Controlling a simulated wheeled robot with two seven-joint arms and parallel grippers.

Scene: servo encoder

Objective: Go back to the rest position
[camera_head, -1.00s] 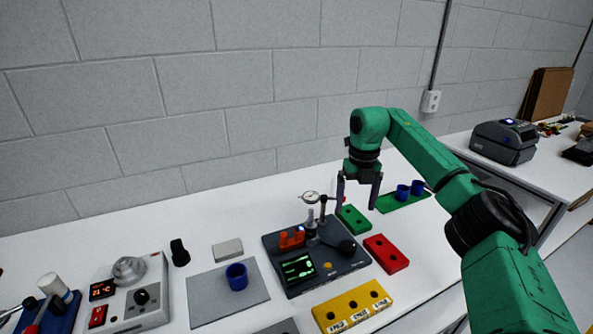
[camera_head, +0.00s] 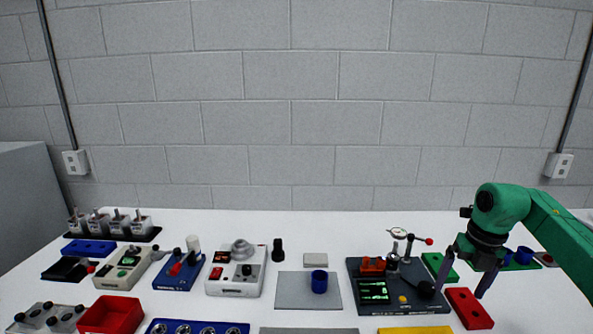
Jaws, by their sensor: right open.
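My right gripper (camera_head: 463,285) is at the right of the camera_head view, pointing down with its two dark fingers spread and nothing between them. It hangs over the bench near the red block (camera_head: 469,308) and the green block (camera_head: 440,267); I cannot tell its exact height. My green right arm comes in from the right edge. My left gripper is not in view. The dark test station (camera_head: 355,297) with a dial gauge (camera_head: 398,233) and lit screen stands just left of the right gripper. A blue cup (camera_head: 319,281) stands on a grey mat (camera_head: 292,292).
Blue cups (camera_head: 524,255) stand behind the right gripper. A white device with a knob (camera_head: 238,270), a blue fixture (camera_head: 180,272), a red bin (camera_head: 112,315) and a rack of several silver parts (camera_head: 118,226) fill the left. The bench's back strip is mostly clear.

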